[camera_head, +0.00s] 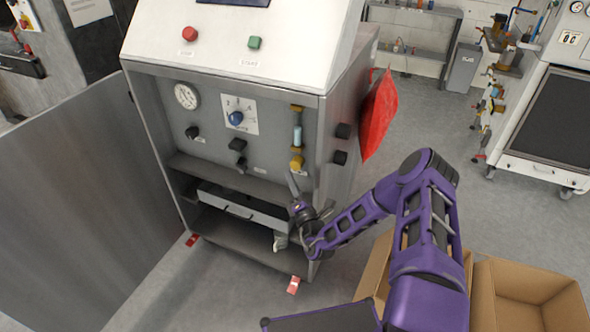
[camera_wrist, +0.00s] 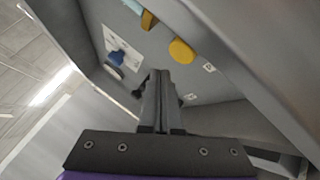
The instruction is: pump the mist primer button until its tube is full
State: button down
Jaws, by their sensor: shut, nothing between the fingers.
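The yellow primer button (camera_head: 296,163) sits low on the right of the washer's recessed panel. It shows as a yellow disc (camera_wrist: 181,51) in the wrist view. Above it is an upright tube (camera_head: 297,137) between yellow fittings, with pale blue in it; I cannot tell its exact level. In the wrist view only the tube's lower end (camera_wrist: 133,6) shows, at the top edge. My gripper (camera_head: 291,178) is shut and empty, its fingers pointing up just below the button. In the wrist view the closed fingers (camera_wrist: 160,74) end below and left of the button, apparently apart from it.
The panel also holds a gauge (camera_head: 186,96), a blue selector knob (camera_head: 236,118) and black knobs. A shelf edge (camera_head: 230,182) and a drawer (camera_head: 240,205) lie below. The cabinet's right wall is close to my gripper. Cardboard boxes (camera_head: 525,290) stand at lower right.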

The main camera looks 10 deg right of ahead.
aim_at(297, 163)
jog(key=shift+w+d, duration=0.5)
jog(key=shift+w, duration=0.15)
jog(key=shift+w, duration=0.1)
dwell(1.6)
jog(key=shift+w+d, duration=0.2)
jog(key=shift+w, duration=0.05)
